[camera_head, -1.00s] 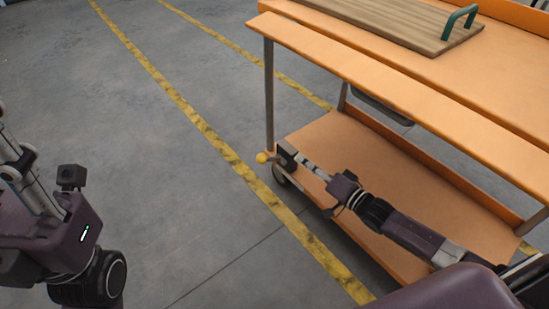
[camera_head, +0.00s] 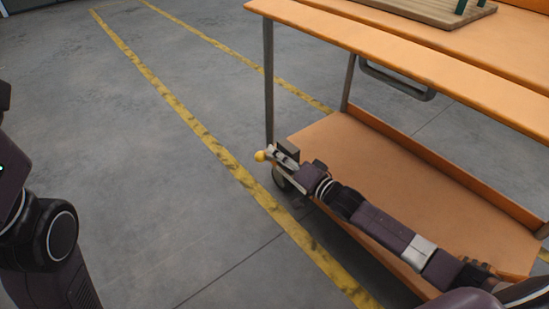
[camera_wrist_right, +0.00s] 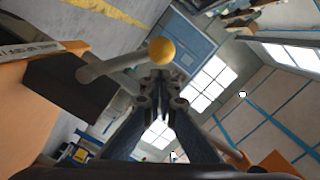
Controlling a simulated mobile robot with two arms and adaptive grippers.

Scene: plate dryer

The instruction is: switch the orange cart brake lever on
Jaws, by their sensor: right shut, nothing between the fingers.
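The orange cart (camera_head: 335,38) stands at the right with an upper and a lower shelf. Its brake lever, a short grey rod ending in a yellow ball (camera_head: 260,156), sticks out at the lower left corner beside the front leg. In the right wrist view the rod (camera_wrist_right: 112,67) runs from a dark block (camera_wrist_right: 70,94) to the yellow ball (camera_wrist_right: 162,51). My right gripper (camera_head: 274,153) is shut and empty, close beside the lever. In the wrist view its fingertips (camera_wrist_right: 160,84) lie just below the ball; contact cannot be told. My left gripper is out of view.
The lower shelf (camera_head: 400,175) lies under and behind my right arm. A wooden board (camera_head: 425,10) with green handles rests on the upper shelf. A dark handle (camera_head: 395,84) hangs below the top. Grey floor (camera_head: 150,180) with yellow lines is clear to the left.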

